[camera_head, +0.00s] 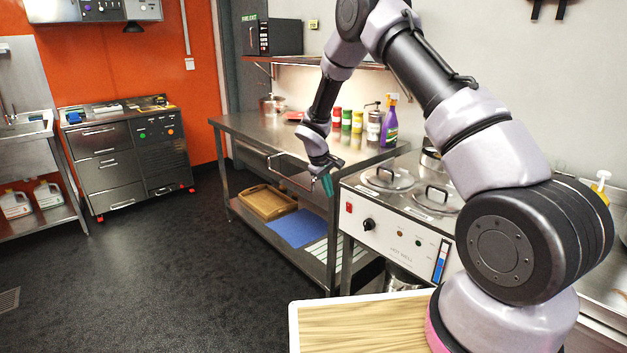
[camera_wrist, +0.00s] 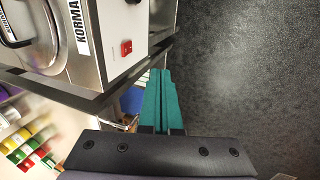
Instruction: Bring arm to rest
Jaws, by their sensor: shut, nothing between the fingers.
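My arm reaches up from the lower right and bends over toward the middle in the head view. My gripper (camera_head: 327,184) hangs at its end, pointing down, in front of the steel table and just left of the hot-well unit (camera_head: 365,218). In the wrist view my gripper (camera_wrist: 163,100) shows two teal fingers pressed together with nothing between them. The hot-well unit, with its red switch and KORMA label, also shows close to the fingers at upper left of the wrist view (camera_wrist: 112,62).
The steel table (camera_head: 240,124) bears jars and a purple spray bottle (camera_head: 390,122). Its lower shelf holds a wooden tray (camera_head: 267,203) and a blue board (camera_head: 296,229). A wooden board (camera_head: 350,325) lies in front. Dark floor (camera_head: 150,270) is clear at left.

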